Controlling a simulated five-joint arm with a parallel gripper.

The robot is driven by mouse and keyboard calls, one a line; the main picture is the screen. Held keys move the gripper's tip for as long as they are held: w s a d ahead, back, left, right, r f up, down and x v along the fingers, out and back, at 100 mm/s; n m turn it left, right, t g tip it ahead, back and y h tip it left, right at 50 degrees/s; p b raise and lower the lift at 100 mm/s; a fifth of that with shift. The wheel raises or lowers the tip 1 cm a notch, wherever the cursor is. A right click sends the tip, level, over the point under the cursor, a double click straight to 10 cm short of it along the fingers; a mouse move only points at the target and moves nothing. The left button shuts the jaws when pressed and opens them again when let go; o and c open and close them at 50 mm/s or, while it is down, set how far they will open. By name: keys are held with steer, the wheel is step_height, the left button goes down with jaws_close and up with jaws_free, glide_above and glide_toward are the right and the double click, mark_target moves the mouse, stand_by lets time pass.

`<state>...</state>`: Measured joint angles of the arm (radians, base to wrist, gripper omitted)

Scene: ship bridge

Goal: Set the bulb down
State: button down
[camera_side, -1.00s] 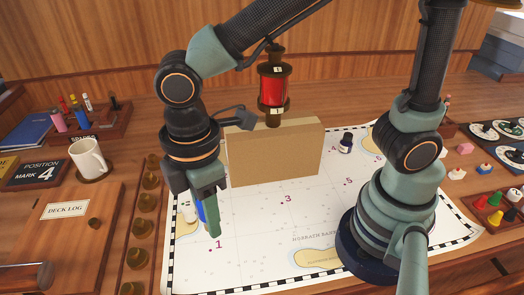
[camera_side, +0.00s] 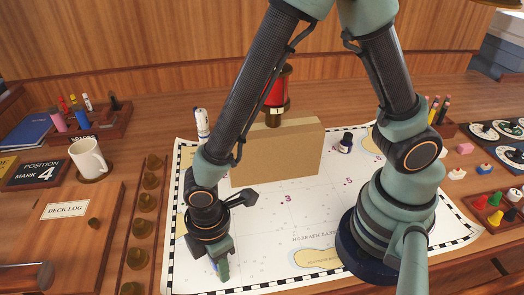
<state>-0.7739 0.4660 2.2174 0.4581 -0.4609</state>
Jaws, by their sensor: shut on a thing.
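My gripper (camera_side: 222,268) is low over the front left of the white chart (camera_side: 270,225), pointing down. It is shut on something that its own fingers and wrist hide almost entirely. A red lantern (camera_side: 280,90) with a dark base stands at the back, partly hidden by my arm.
A tan upright panel (camera_side: 275,155) stands on the chart behind my gripper. A white cylinder (camera_side: 201,122) and a small dark bottle (camera_side: 345,143) flank it. A row of brass knobs (camera_side: 138,258) lies left. The chart's middle front is mostly bare.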

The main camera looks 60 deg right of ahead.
steer(key=shift+f, duration=0.35)
steer(key=c, duration=0.6)
jaws_free()
steer(key=shift+r, duration=0.1)
step_height(320, 180, up, 12)
steer(key=shift+r, duration=0.1)
step_height(320, 180, down, 12)
steer(key=shift+f, duration=0.1)
stand_by(0.7)
stand_by(0.3)
